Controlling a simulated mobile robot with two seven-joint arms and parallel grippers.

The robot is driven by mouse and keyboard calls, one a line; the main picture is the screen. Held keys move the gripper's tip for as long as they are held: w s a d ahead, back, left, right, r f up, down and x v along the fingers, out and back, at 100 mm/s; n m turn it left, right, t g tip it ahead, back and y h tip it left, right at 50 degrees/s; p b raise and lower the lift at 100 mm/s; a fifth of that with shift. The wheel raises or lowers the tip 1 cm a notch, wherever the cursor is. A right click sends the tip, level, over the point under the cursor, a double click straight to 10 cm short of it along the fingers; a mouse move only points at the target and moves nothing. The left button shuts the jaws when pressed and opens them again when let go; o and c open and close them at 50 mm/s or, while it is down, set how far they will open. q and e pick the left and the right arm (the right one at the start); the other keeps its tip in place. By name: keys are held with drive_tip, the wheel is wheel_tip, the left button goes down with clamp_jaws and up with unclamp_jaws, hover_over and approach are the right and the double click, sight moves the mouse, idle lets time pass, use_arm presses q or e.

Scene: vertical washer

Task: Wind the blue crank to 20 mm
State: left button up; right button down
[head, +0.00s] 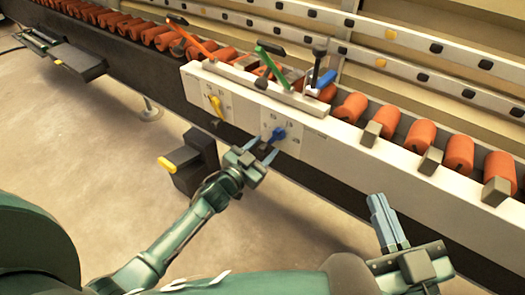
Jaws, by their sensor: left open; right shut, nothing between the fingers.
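The blue crank (279,134) is mounted on a light panel on the front of the white machine housing (345,152). Its blue part points up and to the right. My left gripper (262,152) is open right at the crank, with its fingers at either side of a dark part below the blue; I cannot tell whether they touch it. The scale marks on the panel are too small to read. My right gripper (381,208) is shut and empty, low in front of the machine to the right, apart from it.
A yellow crank (216,106) sits on the panel to the left. A dark box with a yellow handle (186,163) juts out below. Orange rollers (420,137) line the machine. The floor (90,130) at left is clear.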

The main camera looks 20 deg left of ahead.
use_arm(q)
drive_tip(key=shift+c, duration=0.4)
drive_tip(key=shift+c, duration=1.4)
clamp_jaws()
